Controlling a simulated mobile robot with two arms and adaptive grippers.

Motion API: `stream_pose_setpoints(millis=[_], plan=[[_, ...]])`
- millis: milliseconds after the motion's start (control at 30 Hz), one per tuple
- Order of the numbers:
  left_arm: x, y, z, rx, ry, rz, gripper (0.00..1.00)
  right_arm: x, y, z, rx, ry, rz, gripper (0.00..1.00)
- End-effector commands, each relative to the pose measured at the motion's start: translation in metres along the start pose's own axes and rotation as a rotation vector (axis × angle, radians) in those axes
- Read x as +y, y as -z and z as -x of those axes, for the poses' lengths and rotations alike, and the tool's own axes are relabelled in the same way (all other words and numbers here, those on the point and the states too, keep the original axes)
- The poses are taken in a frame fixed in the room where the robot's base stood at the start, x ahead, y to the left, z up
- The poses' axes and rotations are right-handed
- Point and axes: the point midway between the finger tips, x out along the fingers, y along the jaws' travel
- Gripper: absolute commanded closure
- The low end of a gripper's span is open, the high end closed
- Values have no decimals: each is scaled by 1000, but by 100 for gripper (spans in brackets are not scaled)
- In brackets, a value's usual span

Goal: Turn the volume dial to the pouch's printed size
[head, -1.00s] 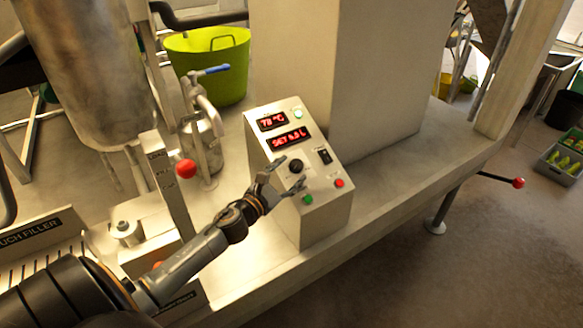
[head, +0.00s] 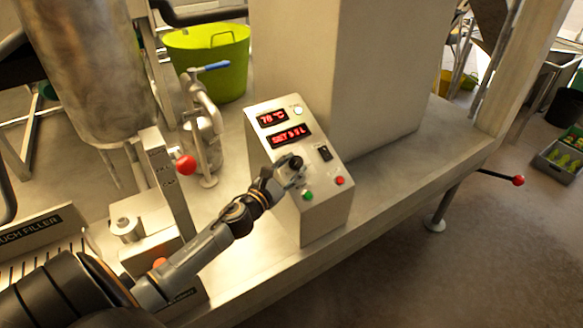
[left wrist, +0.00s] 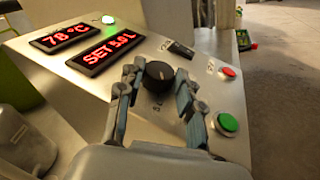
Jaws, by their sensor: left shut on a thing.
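The volume dial (head: 295,163) is a black knob on the sloped face of the metal control box (head: 325,213). My left gripper (head: 283,175) is at the dial. In the left wrist view the fingers of this gripper (left wrist: 158,82) stand on both sides of the dial (left wrist: 158,76) and are shut on it. The red display above the dial (left wrist: 112,51) appears to read SET 5.0 L in the left wrist view; its digits are blurred in the head view. No pouch with a printed size is recognisable. My right gripper is not in view.
A temperature display (head: 272,117) reads about 78 °C. A black switch (head: 325,153), a red button (head: 340,181) and a green button (head: 308,196) sit close to the dial. A red-knobbed lever (head: 186,165) stands left of the box. The metal deck to the right is clear.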

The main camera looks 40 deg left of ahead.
Motion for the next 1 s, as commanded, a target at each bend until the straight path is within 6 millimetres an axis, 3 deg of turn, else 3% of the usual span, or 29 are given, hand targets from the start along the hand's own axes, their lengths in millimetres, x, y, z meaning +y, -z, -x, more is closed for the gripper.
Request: stream_pose_setpoints(millis=[600, 1000], plan=[[-13, 3, -2, 23, -364, 68, 96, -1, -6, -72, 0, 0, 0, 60], [-13, 0, -3, 34, -494, 87, 96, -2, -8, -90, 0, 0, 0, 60]])
